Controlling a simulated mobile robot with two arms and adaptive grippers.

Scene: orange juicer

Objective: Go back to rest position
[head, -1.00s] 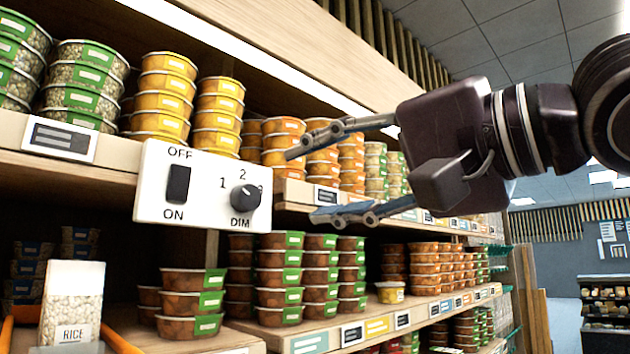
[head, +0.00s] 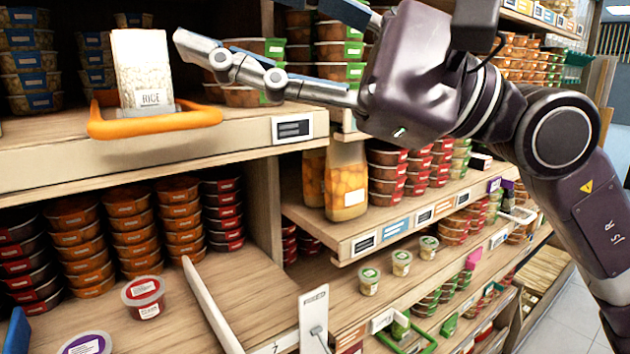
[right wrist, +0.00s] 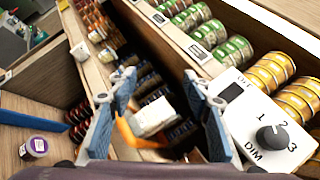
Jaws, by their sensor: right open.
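My right gripper (head: 255,30) reaches in from the right in the head view, in front of the shelves. Its lower finger points left, and the upper one is cut off by the top edge. In the right wrist view its two blue-grey fingers (right wrist: 160,78) stand wide apart with nothing held between them. The rice pack (head: 141,70) stands on an orange-rimmed holder (head: 155,122) on the shelf, left of the fingertip. In the right wrist view the pack (right wrist: 153,115) shows beyond the fingers. My left gripper is not in view.
A white switch panel (right wrist: 265,125) with a dimmer knob is close to the right finger in the right wrist view. Shelves hold stacked tubs (head: 130,225) and jars (head: 346,185). A shelf edge (head: 150,155) runs below my gripper. Floor (head: 575,290) shows at lower right.

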